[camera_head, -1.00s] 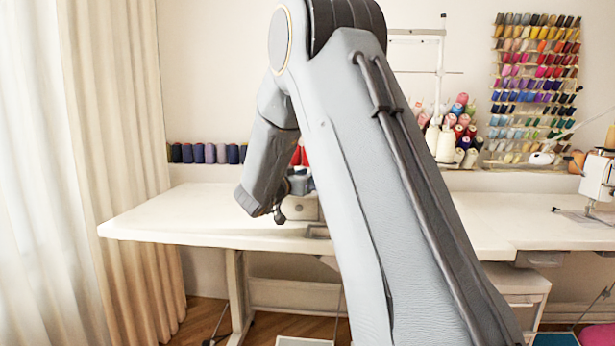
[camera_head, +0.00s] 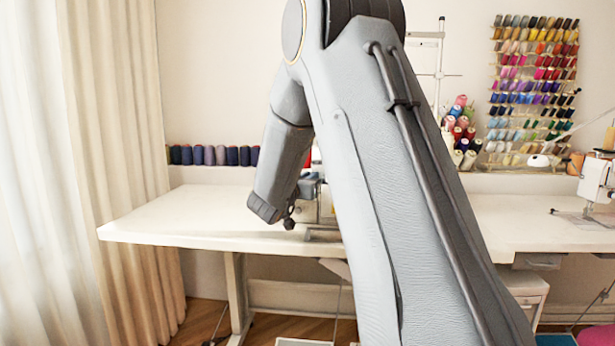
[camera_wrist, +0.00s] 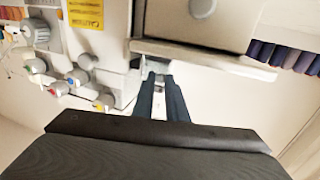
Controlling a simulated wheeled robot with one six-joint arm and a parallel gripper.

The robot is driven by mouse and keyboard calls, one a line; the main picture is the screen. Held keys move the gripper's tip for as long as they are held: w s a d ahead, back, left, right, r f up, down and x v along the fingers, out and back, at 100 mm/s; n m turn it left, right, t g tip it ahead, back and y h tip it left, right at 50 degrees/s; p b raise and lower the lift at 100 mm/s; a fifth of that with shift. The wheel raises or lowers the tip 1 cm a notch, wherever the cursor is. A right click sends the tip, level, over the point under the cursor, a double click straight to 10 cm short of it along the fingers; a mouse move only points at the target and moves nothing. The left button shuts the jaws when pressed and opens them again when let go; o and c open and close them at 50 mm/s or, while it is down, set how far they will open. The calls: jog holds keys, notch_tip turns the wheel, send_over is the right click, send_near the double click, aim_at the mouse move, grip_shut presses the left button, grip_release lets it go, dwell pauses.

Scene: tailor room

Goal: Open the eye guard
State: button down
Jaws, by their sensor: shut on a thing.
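The sewing machine (camera_wrist: 112,50) fills much of the wrist view, with a yellow caution label on it. My gripper (camera_wrist: 158,78) reaches in at its needle area, with its two dark fingers close together. The eye guard (camera_wrist: 157,65) appears as a small pale piece at the fingertips, and the gripper is shut on it. The fingers cover most of the guard, so its exact angle cannot be told. In the head view, my arm hides most of the machine (camera_head: 326,206) and the fingertips.
The white sewing table (camera_head: 180,220) has clear room on its left. Dark thread spools (camera_head: 210,155) line the ledge behind it. Thread cones (camera_head: 461,135) stand to the right of my arm. A second sewing machine (camera_head: 598,178) stands at the far right. A curtain (camera_head: 115,150) hangs at left.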

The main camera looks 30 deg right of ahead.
jog(key=shift+s+d+n+t+y+b, duration=0.15)
jog(key=shift+s+n+t+y, duration=0.25)
jog(key=shift+n+t+y, duration=0.4)
jog(key=shift+s+d+n+t+y+b, duration=0.1)
jog(key=shift+s+d+n+t+y, duration=0.1)
jog(key=shift+s+n+t+y, duration=0.55)
jog(key=shift+s+d+n+t+y+b, duration=0.15)
jog(key=shift+n+t+y, duration=0.35)
jog(key=shift+y, duration=0.55)
jog(key=shift+w, duration=0.1)
jog(key=c, duration=1.8)
grip_release()
